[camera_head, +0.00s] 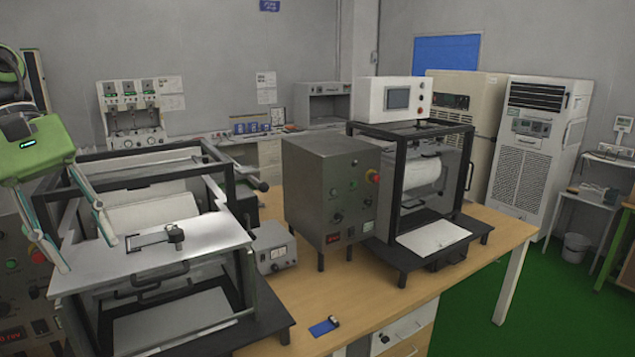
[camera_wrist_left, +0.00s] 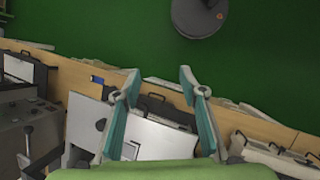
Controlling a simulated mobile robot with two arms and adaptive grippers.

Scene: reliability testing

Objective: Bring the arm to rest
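My left gripper (camera_head: 88,256) hangs at the left of the head view, its green body above and its two teal and grey fingers spread apart. It is open with nothing between the fingers. It is over the left side of a black-framed test machine with a light grey panel (camera_head: 205,240). In the left wrist view the open fingers of the left gripper (camera_wrist_left: 158,75) reach out above the same area, with the panel below them (camera_wrist_left: 160,140). My right gripper is not in view.
A second black-framed machine (camera_head: 400,192) with a grey control box (camera_head: 330,190) stands on the wooden table (camera_head: 375,300). Green floor (camera_head: 490,270) is open at the right, with a bucket (camera_head: 575,248).

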